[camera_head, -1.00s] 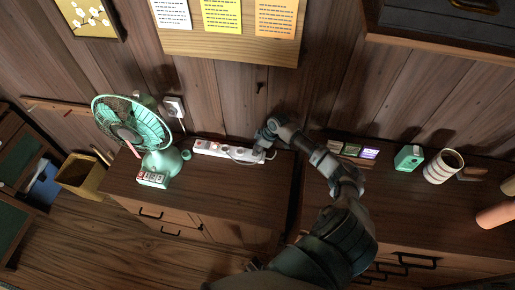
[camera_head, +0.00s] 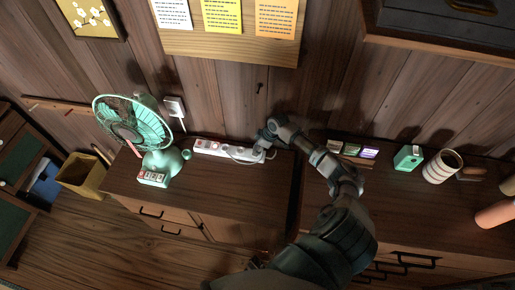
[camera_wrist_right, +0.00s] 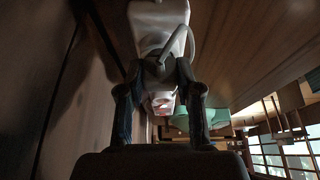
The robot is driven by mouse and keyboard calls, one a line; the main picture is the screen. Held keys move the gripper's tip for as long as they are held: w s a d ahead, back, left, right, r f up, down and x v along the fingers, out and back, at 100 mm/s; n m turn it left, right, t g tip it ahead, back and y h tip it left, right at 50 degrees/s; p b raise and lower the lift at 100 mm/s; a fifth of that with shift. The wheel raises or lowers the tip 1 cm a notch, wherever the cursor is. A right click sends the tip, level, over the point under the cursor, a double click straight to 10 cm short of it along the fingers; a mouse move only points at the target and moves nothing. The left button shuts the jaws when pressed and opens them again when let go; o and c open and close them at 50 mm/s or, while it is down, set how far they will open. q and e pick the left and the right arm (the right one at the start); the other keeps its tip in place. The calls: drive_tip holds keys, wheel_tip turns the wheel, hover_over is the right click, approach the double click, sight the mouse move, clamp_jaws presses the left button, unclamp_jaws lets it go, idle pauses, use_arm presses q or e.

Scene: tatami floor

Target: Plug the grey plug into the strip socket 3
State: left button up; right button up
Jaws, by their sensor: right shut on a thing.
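The white power strip (camera_head: 208,148) lies on the dark wooden cabinet, near the wall, with a lit red switch at its left part. My right gripper (camera_head: 262,141) is at the strip's right end, close over it. In the right wrist view, the gripper (camera_wrist_right: 158,74) is shut on the grey plug (camera_wrist_right: 157,68), whose grey cable loops up over the white strip (camera_wrist_right: 158,20). The fingers and the plug hide the sockets there, so I cannot tell which socket the plug is at or how deep it sits. My left gripper is not in view.
A green fan (camera_head: 133,122) stands left of the strip, beside a wall outlet (camera_head: 174,106). To the right, small cards (camera_head: 352,150), a green box (camera_head: 408,157) and a striped cup (camera_head: 442,166) stand on another cabinet. The cabinet top before the strip is clear.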

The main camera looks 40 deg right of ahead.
drive_tip(key=shift+f, duration=0.3)
drive_tip(key=o, duration=1.1)
drive_tip(key=shift+o, duration=0.2)
drive_tip(key=shift+r, duration=0.1)
drive_tip(key=v, duration=1.1)
drive_tip(key=shift+d+r, duration=0.25)
drive_tip(key=shift+r, duration=0.05)
drive_tip(key=shift+s, duration=0.1)
